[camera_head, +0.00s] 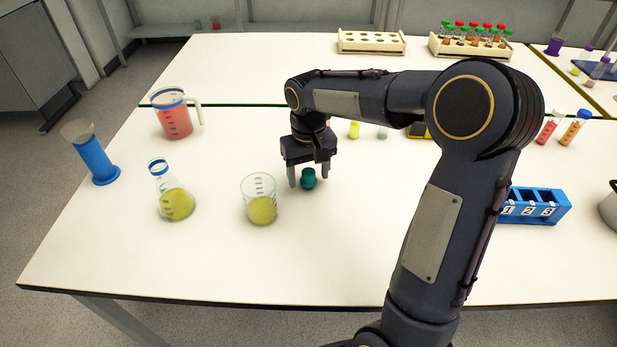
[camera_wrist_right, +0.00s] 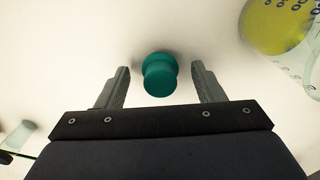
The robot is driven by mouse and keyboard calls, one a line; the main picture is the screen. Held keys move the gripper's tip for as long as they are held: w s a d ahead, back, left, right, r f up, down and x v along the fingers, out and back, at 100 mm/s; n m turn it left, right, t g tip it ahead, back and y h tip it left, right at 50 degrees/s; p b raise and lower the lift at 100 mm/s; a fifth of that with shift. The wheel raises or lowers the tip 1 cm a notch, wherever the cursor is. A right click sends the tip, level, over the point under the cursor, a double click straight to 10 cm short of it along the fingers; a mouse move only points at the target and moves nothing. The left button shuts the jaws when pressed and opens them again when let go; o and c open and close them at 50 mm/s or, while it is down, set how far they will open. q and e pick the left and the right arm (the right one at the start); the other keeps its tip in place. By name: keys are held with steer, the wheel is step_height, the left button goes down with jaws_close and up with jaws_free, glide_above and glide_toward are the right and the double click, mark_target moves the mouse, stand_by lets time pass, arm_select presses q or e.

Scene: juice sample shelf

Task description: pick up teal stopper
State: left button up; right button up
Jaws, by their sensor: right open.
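The teal stopper (camera_head: 308,178) stands on the white table near the middle of the head view. In the right wrist view the stopper (camera_wrist_right: 160,75) sits between the two fingers, with a gap on each side. My right gripper (camera_head: 308,180) is open and points down, its fingers on either side of the stopper. It also shows in the right wrist view (camera_wrist_right: 160,88), with nothing held. My left gripper is in neither view.
A beaker with yellow liquid (camera_head: 262,208) stands just left of the stopper. A flask (camera_head: 176,203), a red jug (camera_head: 174,120) and a blue cylinder (camera_head: 94,160) stand farther left. A blue numbered rack (camera_head: 540,207) is at right. The table in front is clear.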

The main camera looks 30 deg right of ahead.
mark_target(308, 171)
steer(key=shift+f, duration=0.1)
steer(key=shift+c, duration=0.3)
steer(key=c, duration=1)
steer(key=shift+r, duration=0.45)
step_height(308, 171, up, 2)
steer(key=shift+w+r, duration=0.1)
steer(key=shift+r, duration=0.05)
steer(key=s+a+r, duration=0.2)
steer(key=a+r, duration=0.7)
steer(key=a, duration=0.4)
steer(key=shift+s+a+r, duration=0.35)
steer(key=shift+a+r, duration=0.05)
